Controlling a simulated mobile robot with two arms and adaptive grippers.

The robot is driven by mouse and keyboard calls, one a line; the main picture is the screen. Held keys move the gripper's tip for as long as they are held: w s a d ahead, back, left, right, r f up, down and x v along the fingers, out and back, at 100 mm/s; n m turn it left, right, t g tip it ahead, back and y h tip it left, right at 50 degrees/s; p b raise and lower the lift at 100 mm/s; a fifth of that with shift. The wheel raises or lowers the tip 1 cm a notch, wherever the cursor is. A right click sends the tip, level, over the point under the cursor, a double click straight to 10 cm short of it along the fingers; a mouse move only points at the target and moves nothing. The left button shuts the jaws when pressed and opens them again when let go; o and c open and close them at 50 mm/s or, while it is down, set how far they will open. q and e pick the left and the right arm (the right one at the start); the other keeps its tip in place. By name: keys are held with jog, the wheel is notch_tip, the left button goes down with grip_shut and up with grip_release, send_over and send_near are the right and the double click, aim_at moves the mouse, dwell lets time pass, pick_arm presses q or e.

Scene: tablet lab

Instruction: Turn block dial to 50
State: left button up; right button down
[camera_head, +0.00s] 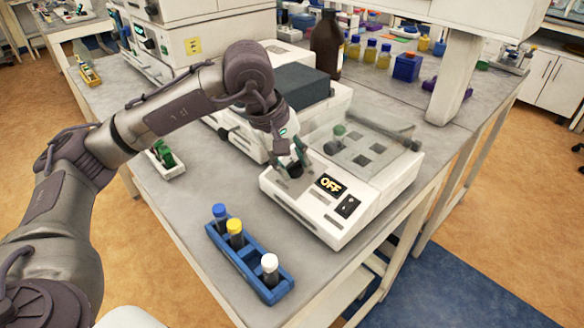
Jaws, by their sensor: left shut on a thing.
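The white block heater (318,213) sits near the front edge of the grey bench. Its small black display (331,184) reads OFF. A black switch (348,207) is to the right of the display. The dark block dial (296,170) is on the front panel, left of the display, and is mostly hidden by my left gripper (292,163). My left gripper points down and is shut on the dial. The dial's setting cannot be read. My right gripper is not in view.
A blue rack (243,262) with several capped tubes stands in front of the heater. A clear lid (365,130) is raised over the block wells, with one tube (339,133) there. A brown bottle (326,45) and other instruments stand behind.

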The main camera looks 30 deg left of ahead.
pick_arm(q)
jog(key=shift+m+b, duration=0.3)
jog(key=shift+m, duration=0.4)
jog(key=o, duration=1.2)
jog(key=shift+c, duration=0.2)
jog(key=v, duration=1.2)
jog(key=shift+w, duration=0.15)
